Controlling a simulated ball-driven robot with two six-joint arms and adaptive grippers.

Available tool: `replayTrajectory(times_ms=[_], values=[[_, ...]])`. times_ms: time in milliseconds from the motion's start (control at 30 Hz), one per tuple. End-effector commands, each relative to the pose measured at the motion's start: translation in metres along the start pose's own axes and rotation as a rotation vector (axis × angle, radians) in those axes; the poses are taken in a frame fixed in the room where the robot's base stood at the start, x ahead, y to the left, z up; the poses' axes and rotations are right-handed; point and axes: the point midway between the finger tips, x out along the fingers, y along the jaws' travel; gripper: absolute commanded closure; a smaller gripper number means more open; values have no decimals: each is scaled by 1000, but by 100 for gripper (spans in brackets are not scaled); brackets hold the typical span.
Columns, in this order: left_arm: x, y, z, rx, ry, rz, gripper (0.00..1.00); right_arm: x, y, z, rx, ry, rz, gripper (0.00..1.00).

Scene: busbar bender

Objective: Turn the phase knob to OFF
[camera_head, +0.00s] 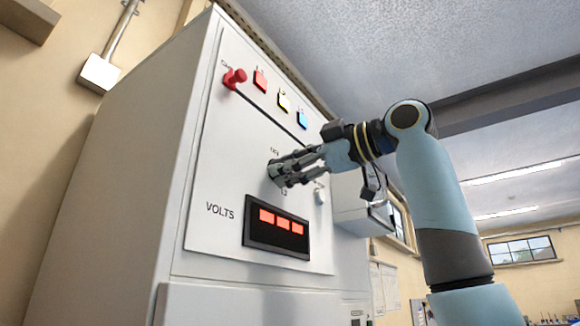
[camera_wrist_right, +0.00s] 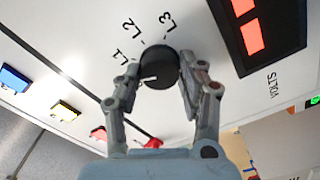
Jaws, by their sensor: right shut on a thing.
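The phase knob (camera_wrist_right: 160,62) is round and black, with a white pointer mark that faces left in the wrist view. The labels L1, L2 and L3 stand around it on the pale panel. The fingers of my right gripper (camera_wrist_right: 160,72) are on both sides of the knob and shut on it. In the head view my right gripper (camera_head: 278,173) reaches the panel from the right and mostly hides the knob. I cannot read an OFF label clearly; my fingers cover part of the dial. My left gripper is not in view.
The knob sits on a tall grey cabinet (camera_head: 120,190). Above it are a red knob (camera_head: 234,78) and red, yellow and blue lamps (camera_head: 284,102). Below is a VOLTS display (camera_head: 277,229) with red digits. A small pale knob (camera_head: 320,196) is just right of my gripper.

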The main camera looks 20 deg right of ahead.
Motion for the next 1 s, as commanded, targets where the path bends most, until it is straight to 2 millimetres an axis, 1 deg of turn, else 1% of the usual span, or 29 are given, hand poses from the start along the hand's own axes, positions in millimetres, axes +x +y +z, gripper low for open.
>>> replayTrajectory(times_ms=[200,500,733,1000], values=[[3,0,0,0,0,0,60,0,-2,1,-173,-1,-3,93],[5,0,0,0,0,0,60,0,-2,1,-336,-1,-3,93],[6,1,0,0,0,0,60,0,-2,1,-390,-1,-4,93],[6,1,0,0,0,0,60,0,-2,1,-400,-1,-4,93]])
